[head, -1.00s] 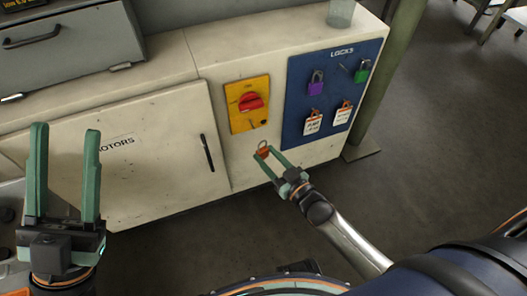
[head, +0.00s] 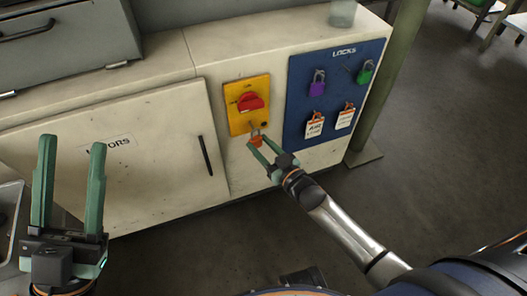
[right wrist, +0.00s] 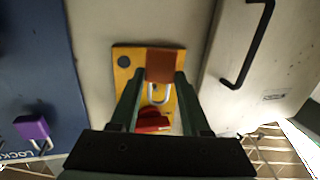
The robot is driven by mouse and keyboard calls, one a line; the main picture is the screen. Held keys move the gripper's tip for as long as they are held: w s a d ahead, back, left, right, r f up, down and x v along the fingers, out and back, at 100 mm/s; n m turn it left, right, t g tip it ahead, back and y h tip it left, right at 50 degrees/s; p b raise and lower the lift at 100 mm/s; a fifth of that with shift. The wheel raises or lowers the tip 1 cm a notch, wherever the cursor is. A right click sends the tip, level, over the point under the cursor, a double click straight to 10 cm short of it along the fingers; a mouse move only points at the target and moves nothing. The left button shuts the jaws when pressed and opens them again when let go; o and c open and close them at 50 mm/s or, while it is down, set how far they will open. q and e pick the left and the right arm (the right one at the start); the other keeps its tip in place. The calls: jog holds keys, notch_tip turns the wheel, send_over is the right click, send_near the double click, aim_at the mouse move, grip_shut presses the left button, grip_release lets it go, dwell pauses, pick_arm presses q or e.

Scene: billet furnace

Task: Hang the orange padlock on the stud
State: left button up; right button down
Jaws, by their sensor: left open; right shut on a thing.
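The orange padlock (head: 256,142) is held in my right gripper (head: 262,146), its silver shackle upward in the head view. The padlock (right wrist: 160,66) shows between my right fingers (right wrist: 160,88) in the right wrist view, with its shackle over the yellow switch plate (right wrist: 130,83). The lower part of this plate (head: 235,121), where a small stud showed earlier, is now behind the shackle. I cannot tell whether the shackle is around the stud or only in front of it. My left gripper (head: 70,190) is open and empty, far to the left.
A red rotary switch (head: 250,102) is just above the padlock. Right of it, the blue locks board (head: 296,100) carries a purple padlock (head: 317,88), a green padlock (head: 365,76) and two tags (head: 314,127). A black door handle (head: 206,155) is left of the plate.

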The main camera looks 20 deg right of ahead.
aim_at(260, 143)
jog(key=shift+w+f+b, duration=0.2)
jog(key=shift+w+b, duration=0.5)
jog(key=shift+w, duration=0.35)
jog(key=shift+w+f, duration=0.25)
jog(key=shift+w, duration=0.2)
jog(key=shift+c, duration=1.4)
grip_release()
jog(key=p+v, duration=0.4)
jog(key=v, duration=0.8)
jog(key=shift+s, duration=0.2)
